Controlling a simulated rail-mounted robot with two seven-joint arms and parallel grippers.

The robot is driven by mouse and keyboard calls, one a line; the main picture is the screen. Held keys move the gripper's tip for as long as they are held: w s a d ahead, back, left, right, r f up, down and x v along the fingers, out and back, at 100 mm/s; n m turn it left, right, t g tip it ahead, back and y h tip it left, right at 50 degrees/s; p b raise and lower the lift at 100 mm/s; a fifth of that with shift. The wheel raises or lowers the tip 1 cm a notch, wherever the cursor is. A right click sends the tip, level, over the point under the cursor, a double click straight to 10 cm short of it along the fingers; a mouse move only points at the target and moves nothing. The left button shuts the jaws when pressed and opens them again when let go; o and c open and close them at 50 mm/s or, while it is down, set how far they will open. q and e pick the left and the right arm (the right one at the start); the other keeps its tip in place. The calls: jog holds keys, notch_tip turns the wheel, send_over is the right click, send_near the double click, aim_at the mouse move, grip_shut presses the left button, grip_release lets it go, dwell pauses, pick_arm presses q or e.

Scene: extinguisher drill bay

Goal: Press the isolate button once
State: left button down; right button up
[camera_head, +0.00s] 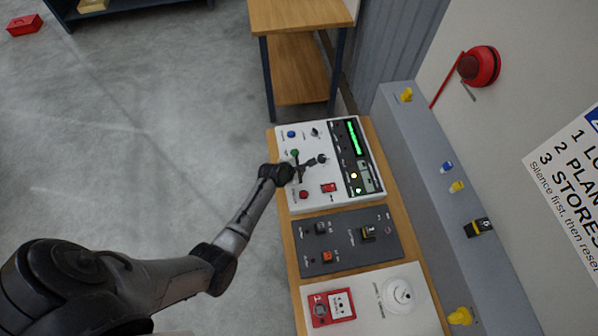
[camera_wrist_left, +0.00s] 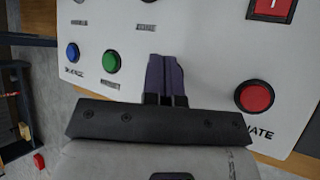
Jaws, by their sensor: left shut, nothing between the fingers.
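My left gripper (camera_head: 312,162) is shut and empty over the white control panel (camera_head: 345,195). Its closed fingers also show in the wrist view (camera_wrist_left: 166,80), between the green button (camera_wrist_left: 111,62) and the red round button (camera_wrist_left: 254,97). A blue button (camera_wrist_left: 73,53) lies left of the green one. In the head view the blue button (camera_head: 291,134), green button (camera_head: 295,153) and red button (camera_head: 303,195) line the panel's left side. Finger contact with the panel cannot be told. My right gripper is not in view.
A red square control (camera_head: 328,187) and a lit green display (camera_head: 352,137) are on the panel. A dark grey panel (camera_head: 345,250) and a white board with a red call point (camera_head: 332,307) lie nearer. A wooden table (camera_head: 297,14) stands beyond. Open floor lies left.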

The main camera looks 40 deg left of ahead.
pick_arm(q)
jog(key=shift+f, duration=0.4)
dwell(0.3)
jog(key=shift+r, duration=0.15)
jog(key=shift+r+p, duration=0.7)
jog(key=shift+p, duration=0.2)
jog(key=shift+r, duration=0.1)
notch_tip(320, 180, up, 5)
jog(key=p, duration=0.5)
jog(key=shift+p, duration=0.3)
dwell(0.7)
